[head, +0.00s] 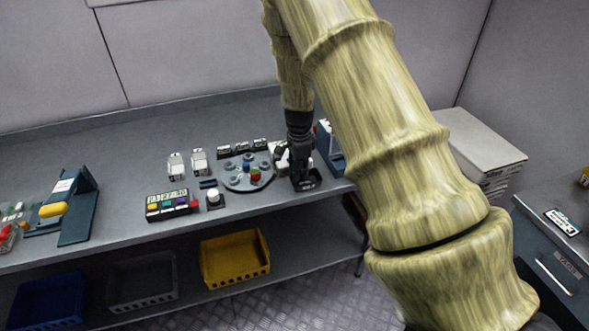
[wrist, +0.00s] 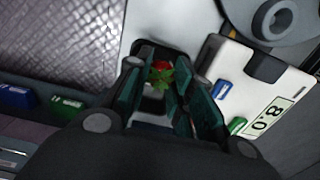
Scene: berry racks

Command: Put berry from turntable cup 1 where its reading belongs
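A red berry with green leaves (wrist: 160,74) shows between the fingertips of my gripper (wrist: 158,82) in the wrist view, over a dark square-walled holder (wrist: 152,50). The fingers stand about a berry's width apart; whether they press on it is unclear. In the head view my gripper (head: 303,178) points down just right of the turntable (head: 237,183), low over a dark tray-like part. The turntable carries several grey cups; their numbers are too small to read. A white device (wrist: 235,75) beside the gripper has a display (wrist: 266,117) with turned digits 8 and 0, their order unclear.
A button panel with a display (head: 167,206) and a white round button (head: 214,197) lie near the bench's front edge. A blue stand (head: 78,225) is at left. Blue (head: 48,302), grey (head: 142,300) and yellow (head: 235,283) crates sit on the lower shelf.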

